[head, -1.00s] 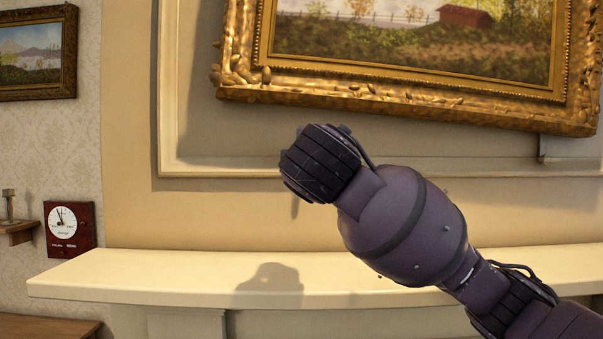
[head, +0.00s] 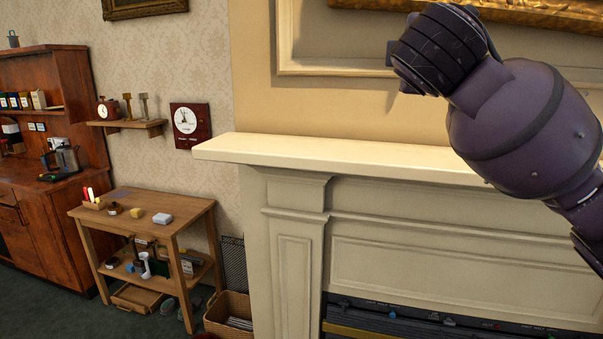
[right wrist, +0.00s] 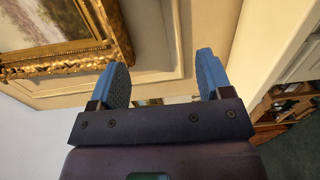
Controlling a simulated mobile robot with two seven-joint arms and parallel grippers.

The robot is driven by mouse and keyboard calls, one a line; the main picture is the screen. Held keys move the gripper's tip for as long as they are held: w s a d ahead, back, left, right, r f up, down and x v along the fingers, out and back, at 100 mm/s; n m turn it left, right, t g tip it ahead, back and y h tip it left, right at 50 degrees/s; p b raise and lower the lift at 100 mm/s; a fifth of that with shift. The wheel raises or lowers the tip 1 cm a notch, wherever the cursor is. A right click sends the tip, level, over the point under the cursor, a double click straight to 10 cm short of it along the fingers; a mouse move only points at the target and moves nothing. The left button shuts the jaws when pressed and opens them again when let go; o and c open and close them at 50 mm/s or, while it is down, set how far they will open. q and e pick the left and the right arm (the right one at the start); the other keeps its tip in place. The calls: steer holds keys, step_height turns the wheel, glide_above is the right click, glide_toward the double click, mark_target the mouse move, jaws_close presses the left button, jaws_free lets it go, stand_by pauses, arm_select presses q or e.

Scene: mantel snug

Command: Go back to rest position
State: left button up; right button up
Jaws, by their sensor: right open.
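My right arm comes in from the right in the head view, raised in front of the mantelpiece (head: 330,156). Its gripper is not clear in that view. In the right wrist view my right gripper (right wrist: 164,82) is open, with its two blue finger pads wide apart and nothing between them. The gilt picture frame (right wrist: 66,66) shows to the left of the fingers there, and its lower edge (head: 520,12) shows at the top of the head view. My left gripper is not in view.
A small wooden table (head: 150,203) with small items stands left of the fireplace, beside a wicker basket (head: 228,312). A red wall clock (head: 190,124) and a small shelf (head: 126,125) hang above. A wooden dresser (head: 50,225) stands at far left. The mantel top left of my arm looks clear.

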steer(key=a+r+n+t+y, duration=0.1)
steer(key=a+r+t+y, duration=0.35)
steer(key=a+y, duration=0.2)
step_height(320, 180, down, 7)
steer(key=w+g+y, duration=0.1)
steer(key=w+y, duration=0.2)
steer(key=y, duration=0.2)
steer(key=s+d+f+m+g, duration=0.1)
steer(key=d+f+m, duration=0.25)
steer(key=f, duration=1.25)
steer(key=d+f+m+g, duration=0.1)
steer(key=d+f+m, duration=0.25)
steer(key=f, duration=1.15)
steer(key=s+d+f+m+g+h, duration=0.25)
steer(key=s+f, duration=0.35)
steer(key=f, duration=0.5)
steer(key=s+d+f+m+g+h, duration=0.15)
steer(key=s+d+f+m, duration=0.35)
steer(key=f, duration=0.6)
steer(key=s+d+f+g+h, duration=0.1)
steer(key=s+f, duration=0.5)
steer(key=s, duration=0.3)
steer(key=s+d+f+g+h, duration=0.1)
steer(key=s+f+g, duration=0.1)
steer(key=s+f, duration=0.5)
steer(key=shift+s+h, duration=0.35)
steer(key=shift+s, duration=0.65)
